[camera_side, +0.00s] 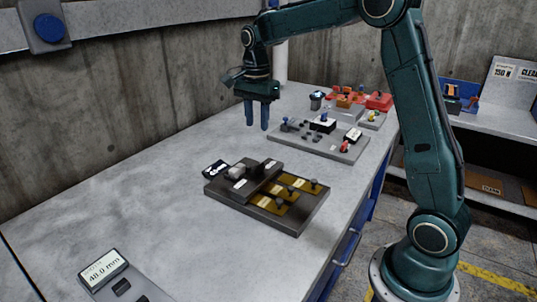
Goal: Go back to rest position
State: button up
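My gripper (256,115) points straight down above the bench, toward its far half. Its two blue fingers are apart with a gap between them, and nothing shows in it. It hangs clear of the bench, between the dark panel (286,222) in front and the grey control board (345,151) behind and to the right. My dark green arm arches over from the base at the right. The dark panel carries brass strips with small knobs and a raised bar.
Red parts (378,101) sit at the back of the bench (150,205). A display reading 48.0 mm (103,269) is at the front left. A blue button (49,27) is on the wall. The bench's left middle is clear. A shelf (485,118) stands at the right.

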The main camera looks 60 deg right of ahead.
jog(key=shift+r, duration=0.25)
jog(key=s+a+r+n+t, duration=0.1)
jog(key=s+a+r+n, duration=0.25)
jog(key=s, duration=0.35)
jog(key=s+a+r+n+t, duration=0.2)
jog(key=s+a+r+n, duration=0.15)
jog(key=s+n, duration=0.2)
jog(key=s+a+f+n+t, duration=0.1)
jog(key=s+a+n, duration=0.1)
jog(key=s+n, duration=0.2)
jog(key=s+a+f+n+t, duration=0.1)
jog(key=s+n, duration=0.4)
jog(key=s, duration=0.6)
jog(key=shift+a+f+t, duration=0.3)
jog(key=shift+a+f, duration=0.2)
jog(key=shift+f, duration=0.25)
